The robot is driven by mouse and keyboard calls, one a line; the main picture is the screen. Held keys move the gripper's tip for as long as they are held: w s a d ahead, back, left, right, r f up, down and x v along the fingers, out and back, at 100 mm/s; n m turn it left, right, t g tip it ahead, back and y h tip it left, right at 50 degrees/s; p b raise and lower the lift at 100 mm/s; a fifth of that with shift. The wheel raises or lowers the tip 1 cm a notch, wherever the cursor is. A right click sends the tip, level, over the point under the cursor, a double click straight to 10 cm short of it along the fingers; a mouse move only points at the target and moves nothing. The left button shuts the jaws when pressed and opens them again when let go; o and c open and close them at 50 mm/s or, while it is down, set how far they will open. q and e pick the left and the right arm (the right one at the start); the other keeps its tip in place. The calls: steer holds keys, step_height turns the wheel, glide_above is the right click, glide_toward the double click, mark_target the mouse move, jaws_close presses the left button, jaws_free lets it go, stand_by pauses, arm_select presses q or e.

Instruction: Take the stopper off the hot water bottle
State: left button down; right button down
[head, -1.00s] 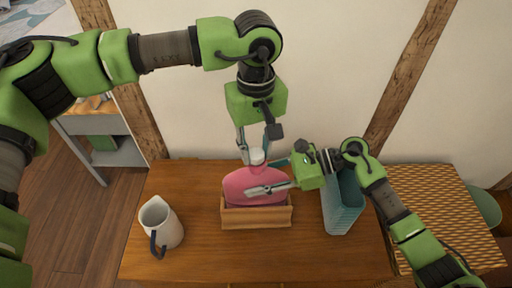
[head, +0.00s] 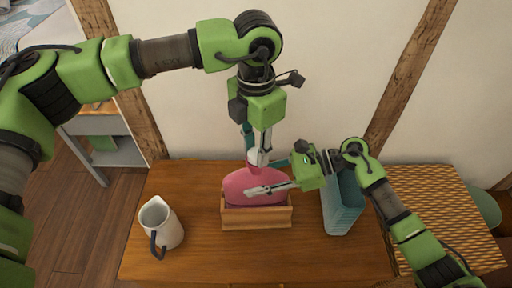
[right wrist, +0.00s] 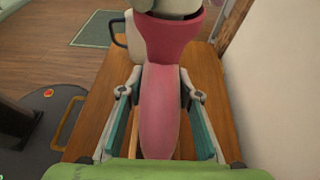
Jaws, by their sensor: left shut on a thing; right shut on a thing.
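The pink hot water bottle (head: 240,186) stands upright in a low wooden holder (head: 257,218) on the wooden dresser top. Its pale stopper (head: 256,158) is at the top of the neck, partly covered by the fingers. My left gripper (head: 259,153) comes down from above and is shut on the stopper. My right gripper (head: 270,188) reaches in from the right and is shut on the bottle's body. In the right wrist view the bottle (right wrist: 160,110) lies between the two fingers, with its flared neck above. Whether the stopper is loose from the neck cannot be told.
A white jug (head: 162,224) with a dark handle stands at the left. A teal basket (head: 343,206) stands right of the bottle, under my right arm. A patterned surface (head: 440,205) lies further right. The dresser front is clear.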

arm_select(q)
steer(key=n, duration=1.4)
steer(key=shift+r+n, duration=0.1)
steer(key=shift+n, duration=0.2)
steer(key=n, duration=0.3)
steer(key=shift+w+n, duration=0.1)
steer(key=shift+n, duration=0.2)
steer(key=n, duration=0.3)
steer(key=shift+n, duration=0.3)
steer(key=n, duration=0.6)
steer(key=shift+n, duration=0.4)
steer(key=c, duration=1.7)
jaws_free()
